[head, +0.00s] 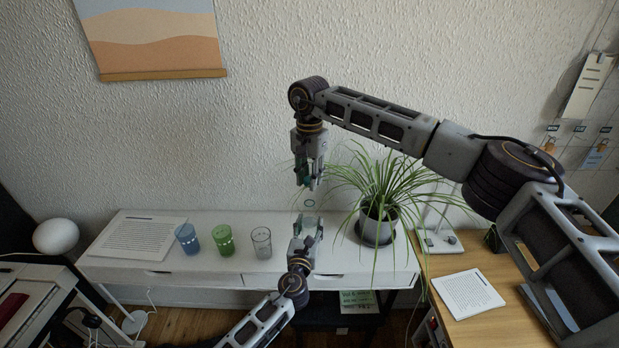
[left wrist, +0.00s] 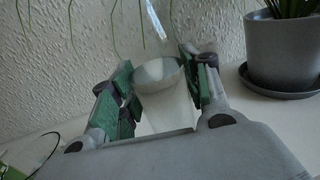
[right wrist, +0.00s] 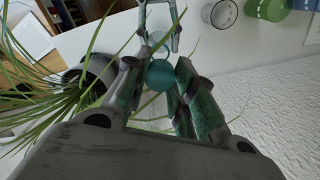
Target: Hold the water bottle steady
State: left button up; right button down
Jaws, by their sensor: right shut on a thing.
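The water bottle is see-through and hard to make out. In the left wrist view its clear body (left wrist: 165,105) stands between the green pads of my left gripper (left wrist: 160,90), which appear to press on both sides. In the head view my left gripper (head: 307,230) is low, at the desk's front edge, with a thin greenish ring (head: 309,203) just above it. My right gripper (head: 312,186) points down from above, over the ring. In the right wrist view my right gripper (right wrist: 158,85) is shut on a round teal cap (right wrist: 160,74). Whether the cap touches the bottle is unclear.
A potted plant (head: 377,228) stands right of the grippers, its long leaves reaching near the right one. A clear glass (head: 262,243), a green glass (head: 223,240) and a blue glass (head: 187,239) stand to the left on the white desk (head: 205,266).

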pick_arm(q)
jog(key=o, duration=0.4)
jog(key=shift+s, duration=0.1)
jog(key=s+a, duration=0.2)
jog(key=s, duration=0.9)
jog(key=shift+s, duration=0.3)
dwell(0.3)
